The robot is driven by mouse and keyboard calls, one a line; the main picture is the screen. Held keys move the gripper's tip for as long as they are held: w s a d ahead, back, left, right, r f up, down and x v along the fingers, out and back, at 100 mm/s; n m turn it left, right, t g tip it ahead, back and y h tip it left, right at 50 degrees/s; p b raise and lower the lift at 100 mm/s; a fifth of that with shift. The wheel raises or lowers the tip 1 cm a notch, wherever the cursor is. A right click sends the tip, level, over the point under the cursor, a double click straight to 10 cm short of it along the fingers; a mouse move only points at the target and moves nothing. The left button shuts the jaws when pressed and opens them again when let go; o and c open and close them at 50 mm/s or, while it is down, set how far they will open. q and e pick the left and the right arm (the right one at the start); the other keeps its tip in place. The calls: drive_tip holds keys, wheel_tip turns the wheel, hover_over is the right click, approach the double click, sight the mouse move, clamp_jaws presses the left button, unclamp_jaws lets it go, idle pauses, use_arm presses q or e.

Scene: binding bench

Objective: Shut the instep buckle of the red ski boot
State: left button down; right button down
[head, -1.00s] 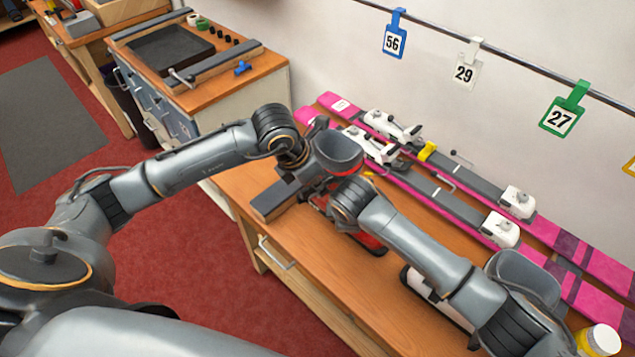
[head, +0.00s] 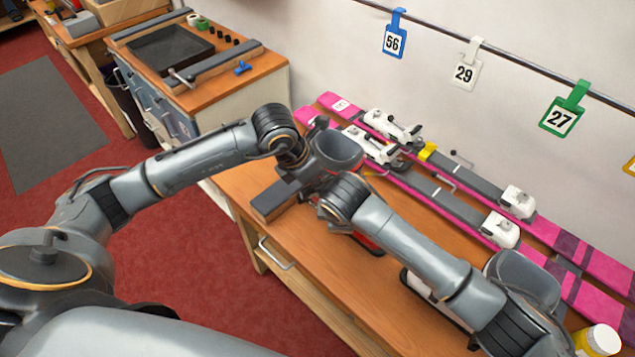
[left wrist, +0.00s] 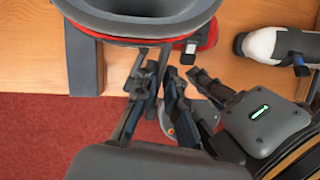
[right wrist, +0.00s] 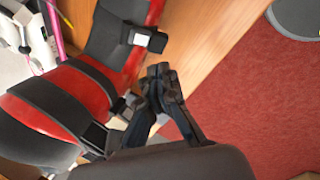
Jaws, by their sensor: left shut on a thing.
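The red ski boot (head: 368,243) stands on the bench, mostly hidden behind my right arm in the head view. Its dark grey cuff (head: 335,150) opens upward; the cuff rim (left wrist: 150,30) fills the top of the left wrist view. In the right wrist view the red shell (right wrist: 88,90) shows with black straps and a buckle (right wrist: 146,40); another buckle (right wrist: 122,108) is beside my right fingers. My left gripper (left wrist: 155,72) is shut at the boot below the cuff; the exact held part is hidden. My right gripper (right wrist: 160,78) looks shut and empty, close beside the boot.
Pink skis (head: 440,190) with white bindings lie along the wall behind the boot. A white boot (head: 432,298) lies under my right arm. A dark block (head: 270,202) is by my left gripper. A yellow-white jar (head: 598,340) stands at the right. The bench's front edge is close.

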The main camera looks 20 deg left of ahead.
drive_tip(key=shift+s+r, duration=0.15)
drive_tip(key=shift+r, duration=0.15)
drive_tip(key=v, duration=1.2)
use_arm(q)
drive_tip(key=c, duration=1.3)
unclamp_jaws()
drive_tip(key=shift+c, duration=0.2)
drive_tip(key=v, duration=1.2)
drive_tip(key=shift+w, duration=0.1)
